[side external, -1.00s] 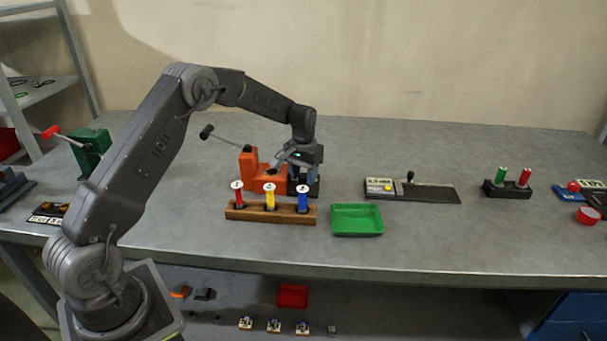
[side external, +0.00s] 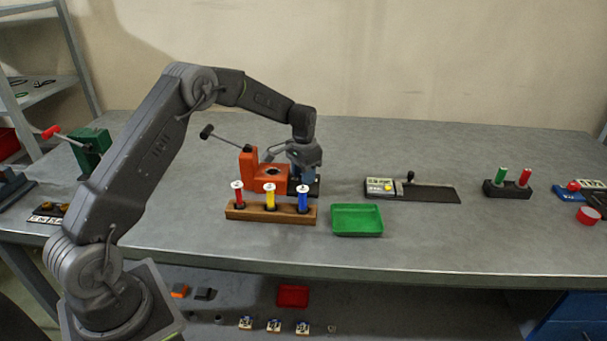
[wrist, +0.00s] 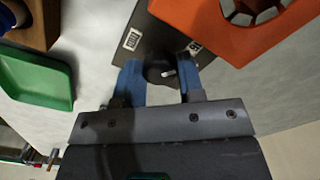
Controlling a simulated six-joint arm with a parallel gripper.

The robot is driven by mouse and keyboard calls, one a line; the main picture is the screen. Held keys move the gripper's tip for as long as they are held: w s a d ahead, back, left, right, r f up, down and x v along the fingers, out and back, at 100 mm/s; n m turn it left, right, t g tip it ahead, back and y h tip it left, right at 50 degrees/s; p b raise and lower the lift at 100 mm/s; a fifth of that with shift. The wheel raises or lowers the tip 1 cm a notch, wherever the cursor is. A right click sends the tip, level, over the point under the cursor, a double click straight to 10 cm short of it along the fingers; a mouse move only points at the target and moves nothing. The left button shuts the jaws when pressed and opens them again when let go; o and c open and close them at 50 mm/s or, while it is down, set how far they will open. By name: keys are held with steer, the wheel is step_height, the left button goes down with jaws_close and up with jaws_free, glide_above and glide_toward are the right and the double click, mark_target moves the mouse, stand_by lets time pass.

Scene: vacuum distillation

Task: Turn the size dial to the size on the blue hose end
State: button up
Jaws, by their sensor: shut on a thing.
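The size dial is a black knob (wrist: 158,73) with a white pointer mark, on a dark plate (wrist: 150,35) with small white labels; their print is too small to read. My gripper (wrist: 158,78) has its two blue fingers on either side of the knob, shut on it. In the side view my gripper (side external: 303,178) is low over the dial, beside the orange crimping device (side external: 270,177), and mostly hides the dial. The blue hose end (side external: 303,203) stands upright in the wooden rack (side external: 253,214), at its right; its size marking is not readable.
A red and a yellow hose end stand in the same rack. The green tray (side external: 357,220) is empty, right of the rack. The orange device's long lever (side external: 228,138) sticks up to the left. The table between the tray and the gauge (side external: 410,189) is clear.

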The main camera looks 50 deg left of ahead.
steer(key=shift+m, duration=0.3)
steer(key=o, duration=0.6)
steer(key=shift+o, duration=0.2)
step_height(320, 180, up, 14)
